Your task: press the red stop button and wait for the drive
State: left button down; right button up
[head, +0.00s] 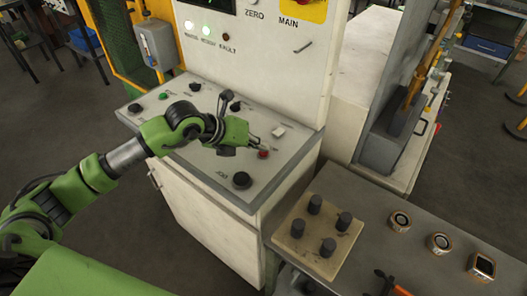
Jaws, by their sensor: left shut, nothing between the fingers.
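The red stop button (263,154) sits on the sloping top of the grey-white control console (200,162), near its right side. My left gripper (255,143) is shut and empty. Its tips are just beside and above the red button; I cannot tell whether they touch it. My green left arm reaches in from the left across the console. On the upright panel, two lamps (196,27) at the left glow white-green, and the lamp above the word FAULT (227,37) looks dark. My right gripper is not in view.
A white switch (278,131) and a black JOG knob (242,180) are close to the red button. Other knobs line the console's far edge. At the lower right, a table (370,230) holds a pegged board (318,236) and several ring-like parts (440,242).

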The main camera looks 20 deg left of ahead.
aim_at(261, 153)
pick_arm(q)
jog(key=shift+f, duration=0.25)
jog(key=shift+r, duration=0.15)
jog(key=shift+r+p, duration=0.3)
jog(key=shift+r, duration=0.45)
jog(key=shift+r+p, duration=1.5)
jog(key=shift+r, duration=1)
